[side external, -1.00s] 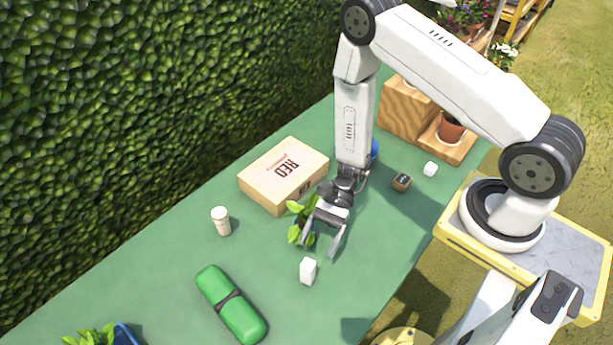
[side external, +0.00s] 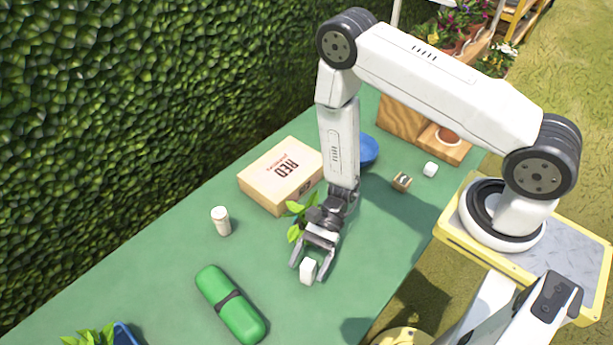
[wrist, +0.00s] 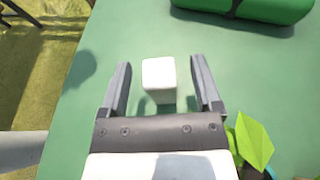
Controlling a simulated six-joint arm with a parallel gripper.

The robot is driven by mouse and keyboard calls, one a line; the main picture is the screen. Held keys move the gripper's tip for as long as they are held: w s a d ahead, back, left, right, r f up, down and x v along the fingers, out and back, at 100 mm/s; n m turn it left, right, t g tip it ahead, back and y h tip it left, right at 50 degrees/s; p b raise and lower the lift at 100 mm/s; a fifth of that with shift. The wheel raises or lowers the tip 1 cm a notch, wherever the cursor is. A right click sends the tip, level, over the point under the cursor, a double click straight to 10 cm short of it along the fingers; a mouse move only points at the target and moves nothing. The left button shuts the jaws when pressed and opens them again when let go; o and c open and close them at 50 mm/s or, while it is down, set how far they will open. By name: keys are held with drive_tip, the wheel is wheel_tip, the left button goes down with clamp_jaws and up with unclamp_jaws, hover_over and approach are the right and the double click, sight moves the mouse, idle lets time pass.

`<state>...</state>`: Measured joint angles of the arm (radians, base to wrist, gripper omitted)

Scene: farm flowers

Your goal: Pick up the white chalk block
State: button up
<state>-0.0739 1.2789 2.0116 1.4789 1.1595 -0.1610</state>
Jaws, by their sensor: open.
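A white block (side external: 308,271) stands upright on the green table. In the wrist view the white block (wrist: 159,78) lies between and slightly beyond my two fingers, with a gap on each side. My gripper (side external: 309,272) is open and has come down over the block from behind. In the wrist view my gripper (wrist: 162,88) shows both fingers spread and nothing held. A second, smaller white cube (side external: 430,169) sits at the far right of the table.
A green case (side external: 231,305) lies to the front left. A white cup (side external: 221,221), a cardboard box (side external: 283,175) and a leafy plant (side external: 296,224) are to the left and behind. A small brown item (side external: 401,181) and a blue bowl (side external: 367,150) are further back. The front right table is clear.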

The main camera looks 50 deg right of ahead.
drive_tip(key=shift+x, duration=1.1)
drive_tip(key=shift+c, duration=0.2)
clamp_jaws()
